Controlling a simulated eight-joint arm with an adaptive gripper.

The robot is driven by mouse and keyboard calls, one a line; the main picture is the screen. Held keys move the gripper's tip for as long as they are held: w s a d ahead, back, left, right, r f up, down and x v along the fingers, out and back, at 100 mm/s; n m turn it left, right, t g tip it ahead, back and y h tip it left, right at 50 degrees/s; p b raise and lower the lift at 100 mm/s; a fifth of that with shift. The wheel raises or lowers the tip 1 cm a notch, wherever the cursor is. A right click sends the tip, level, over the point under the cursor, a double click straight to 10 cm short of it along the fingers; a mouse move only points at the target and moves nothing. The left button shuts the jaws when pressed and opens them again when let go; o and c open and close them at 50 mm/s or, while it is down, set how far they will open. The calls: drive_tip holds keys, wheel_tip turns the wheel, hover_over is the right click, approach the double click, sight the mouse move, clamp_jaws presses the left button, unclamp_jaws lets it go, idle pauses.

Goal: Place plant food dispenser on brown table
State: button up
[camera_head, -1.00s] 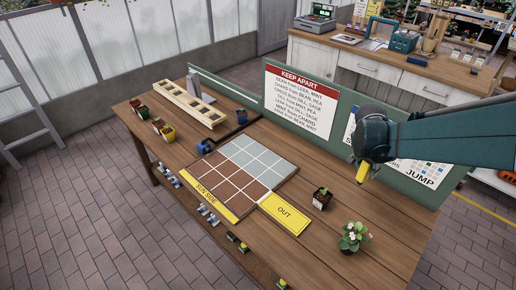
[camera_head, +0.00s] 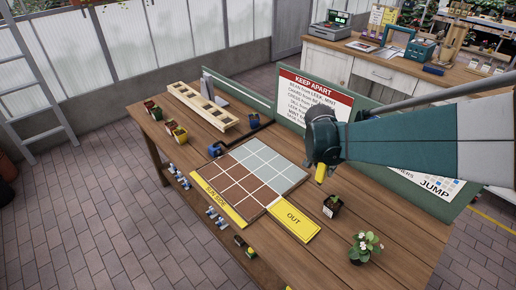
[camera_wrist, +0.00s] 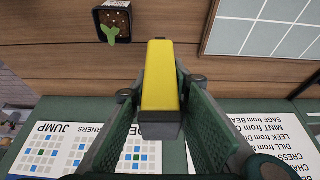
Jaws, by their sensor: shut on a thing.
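My gripper (camera_head: 318,166) is shut on a yellow block-shaped object (camera_head: 320,174), which looks like the plant food dispenser. The wrist view shows the dispenser (camera_wrist: 160,70) upright between the two green finger pads of my gripper (camera_wrist: 160,95). The brown wooden table (camera_head: 405,255) spans the foreground. In the head view the dispenser shows over the table's right half, just behind a small black pot; it appears held above the wood, and the exact gap cannot be told.
The small black seedling pot (camera_head: 332,206), a white-flowered plant (camera_head: 365,247), the yellow OUT plate (camera_head: 293,224) and the gridded board (camera_head: 235,185) are near. A green panel with signs (camera_head: 262,95) runs along the back edge. Bare wood shows at the right front.

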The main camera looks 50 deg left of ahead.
sight(320, 173)
idle(0.4)
wheel_tip(320, 173, down, 6)
drive_tip(key=b, duration=0.1)
drive_tip(key=shift+f, duration=0.15)
idle(0.5)
drive_tip(key=shift+f+b, duration=0.45)
drive_tip(key=shift+f, duration=1.4)
drive_tip(key=shift+f, duration=0.1)
drive_tip(key=o, duration=0.9)
drive_tip(key=shift+o, duration=0.3)
drive_tip(key=shift+p+v, duration=1)
drive_tip(key=shift+v, duration=5.15)
